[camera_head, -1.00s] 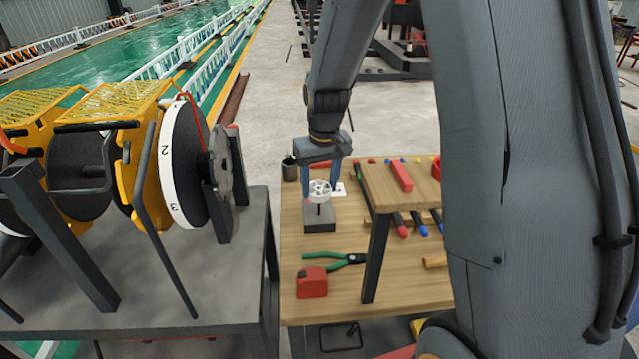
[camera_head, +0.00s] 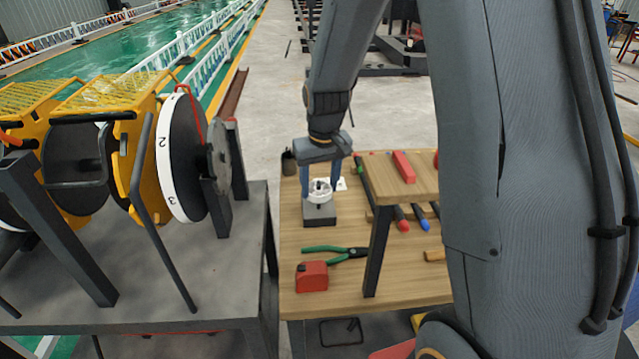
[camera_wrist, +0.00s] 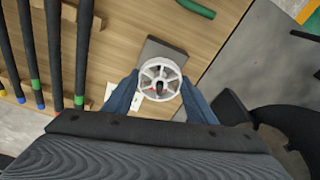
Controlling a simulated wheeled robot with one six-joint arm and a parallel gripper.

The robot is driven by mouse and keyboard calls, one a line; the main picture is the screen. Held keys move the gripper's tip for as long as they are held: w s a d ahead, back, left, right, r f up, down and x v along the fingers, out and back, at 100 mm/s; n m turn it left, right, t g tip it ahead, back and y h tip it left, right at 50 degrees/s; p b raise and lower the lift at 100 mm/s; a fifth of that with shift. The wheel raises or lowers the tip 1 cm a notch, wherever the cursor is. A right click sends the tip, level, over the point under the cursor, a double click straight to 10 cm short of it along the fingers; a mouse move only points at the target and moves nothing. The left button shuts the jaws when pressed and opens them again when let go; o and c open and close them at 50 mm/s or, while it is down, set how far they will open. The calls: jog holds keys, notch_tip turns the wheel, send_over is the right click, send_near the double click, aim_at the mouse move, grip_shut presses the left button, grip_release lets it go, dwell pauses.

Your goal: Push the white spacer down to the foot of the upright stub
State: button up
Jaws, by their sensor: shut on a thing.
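The white spacer (camera_head: 319,191) is a spoked wheel around the dark upright stub (camera_head: 319,206). The stub stands on a grey block (camera_head: 320,218) on the wooden table. A short length of stub shows under the spacer, so it sits a little above the block. My gripper (camera_head: 321,186) is shut on the spacer, one blue finger on each side. In the wrist view the spacer (camera_wrist: 160,70) lies between the fingertips, with the stub's dark top in its hub. The grey block (camera_wrist: 163,50) shows partly behind it.
Green-handled pliers (camera_head: 335,253) and a red tape measure (camera_head: 312,277) lie in front of the block. A raised wooden shelf (camera_head: 400,180) with a dark leg stands to the right. A dark cup (camera_head: 289,164) is at the back left. Rods (camera_wrist: 50,50) lie left in the wrist view.

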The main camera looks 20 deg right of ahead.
aim_at(320, 191)
jog(key=shift+f+b, duration=1.15)
jog(key=shift+f, duration=1.2)
jog(key=o, duration=1.2)
jog(key=shift+o, duration=0.2)
jog(key=shift+s+r+b, duration=0.2)
jog(key=shift+r+b, duration=0.05)
jog(key=shift+r, duration=1.05)
jog(key=shift+s+r+b, duration=0.2)
jog(key=shift+r+b, duration=0.1)
jog(key=shift+r, duration=1)
jog(key=shift+s+r+b, duration=0.2)
jog(key=shift+r+b, duration=0.05)
jog(key=shift+r, duration=1.05)
jog(key=shift+f, duration=0.1)
